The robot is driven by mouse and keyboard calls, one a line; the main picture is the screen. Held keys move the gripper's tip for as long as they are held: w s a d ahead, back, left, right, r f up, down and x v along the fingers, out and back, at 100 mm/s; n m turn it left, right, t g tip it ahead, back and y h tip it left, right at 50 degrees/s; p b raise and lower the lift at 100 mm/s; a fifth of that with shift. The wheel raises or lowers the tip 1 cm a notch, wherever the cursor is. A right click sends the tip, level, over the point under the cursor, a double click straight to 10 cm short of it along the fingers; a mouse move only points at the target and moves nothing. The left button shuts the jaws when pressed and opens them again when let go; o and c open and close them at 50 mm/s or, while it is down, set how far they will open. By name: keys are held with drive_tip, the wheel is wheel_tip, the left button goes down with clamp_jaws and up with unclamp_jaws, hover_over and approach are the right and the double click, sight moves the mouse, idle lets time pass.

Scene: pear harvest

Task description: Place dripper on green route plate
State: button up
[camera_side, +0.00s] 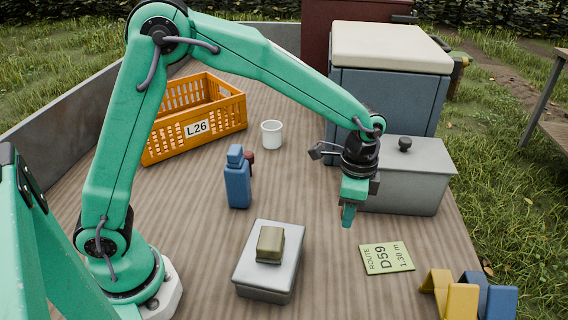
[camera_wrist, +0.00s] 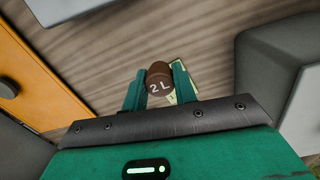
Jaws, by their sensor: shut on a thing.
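The green route plate (camera_side: 375,263), marked "ROUTE D59 1.30 m", lies flat on the wooden deck at the lower right. My gripper (camera_side: 348,214) points down above the deck, to the left of and behind the plate in the side view. In the wrist view my gripper (camera_wrist: 159,74) is shut on a brown round-ended thing marked "2 L", which I take as the dripper (camera_wrist: 158,80). Part of a pale green surface, likely the plate (camera_wrist: 199,70), shows behind the right finger. In the side view the fingers hide the dripper.
A grey lidded box (camera_side: 405,185) stands close behind my gripper. A grey case (camera_side: 265,290) carries an olive block (camera_side: 270,244). A blue bottle (camera_side: 237,185), white mug (camera_side: 272,135) and orange crate (camera_side: 170,147) stand left. Yellow and blue stands (camera_side: 458,302) sit right of the plate.

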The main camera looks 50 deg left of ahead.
drive_tip(key=s+d, duration=0.5)
drive_tip(key=d, duration=0.7)
hover_over(374, 255)
wheel_tip(374, 255, down, 6)
drive_tip(key=shift+f, duration=0.15)
drive_tip(key=shift+f, duration=0.1)
drive_tip(key=shift+f, duration=1.9)
drive_tip(key=shift+f, duration=0.15)
drive_tip(key=o, duration=0.9)
drive_tip(key=shift+o, duration=0.2)
